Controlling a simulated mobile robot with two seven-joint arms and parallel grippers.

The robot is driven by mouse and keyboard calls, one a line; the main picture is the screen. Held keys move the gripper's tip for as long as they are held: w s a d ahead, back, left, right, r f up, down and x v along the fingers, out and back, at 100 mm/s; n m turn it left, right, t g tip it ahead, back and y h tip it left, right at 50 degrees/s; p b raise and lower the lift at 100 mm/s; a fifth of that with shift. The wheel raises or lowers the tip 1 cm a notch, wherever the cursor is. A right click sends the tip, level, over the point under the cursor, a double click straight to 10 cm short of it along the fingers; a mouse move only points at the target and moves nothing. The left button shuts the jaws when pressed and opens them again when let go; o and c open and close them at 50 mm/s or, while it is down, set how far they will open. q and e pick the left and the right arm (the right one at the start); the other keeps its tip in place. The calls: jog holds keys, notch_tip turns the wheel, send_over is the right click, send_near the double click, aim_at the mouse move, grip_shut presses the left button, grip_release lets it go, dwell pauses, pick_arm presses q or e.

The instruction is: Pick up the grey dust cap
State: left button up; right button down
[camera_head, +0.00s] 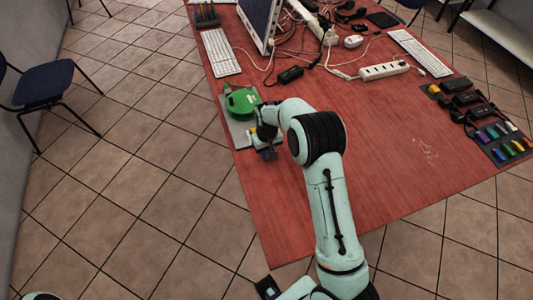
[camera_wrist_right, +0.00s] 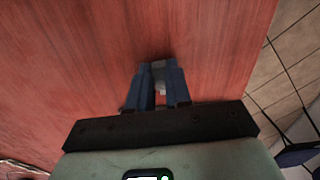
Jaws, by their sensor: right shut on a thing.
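My right gripper (camera_head: 268,156) is low over the red table, near its left edge, at the front of a grey mat. In the right wrist view its two dark blue fingers (camera_wrist_right: 158,84) are shut on a small light grey piece, the grey dust cap (camera_wrist_right: 159,69), which sticks out between the fingertips. The fingers cover part of the cap. I cannot tell whether it touches the table. In the head view I cannot make out the cap at the gripper. My left gripper is not in view.
The grey mat (camera_head: 234,134) holds a green case (camera_head: 242,100) just behind my right gripper. A white power strip (camera_head: 384,70), tangled cables and keyboards (camera_head: 219,52) lie farther back. A dark tray (camera_head: 499,139) with coloured pieces is at the right. The table's front middle (camera_head: 400,150) is clear.

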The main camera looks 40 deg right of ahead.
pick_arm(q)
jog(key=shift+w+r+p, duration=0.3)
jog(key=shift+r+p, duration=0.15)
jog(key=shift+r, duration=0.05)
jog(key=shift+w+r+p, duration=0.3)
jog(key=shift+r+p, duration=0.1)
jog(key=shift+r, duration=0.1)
pick_arm(e)
notch_tip(320, 180, up, 20)
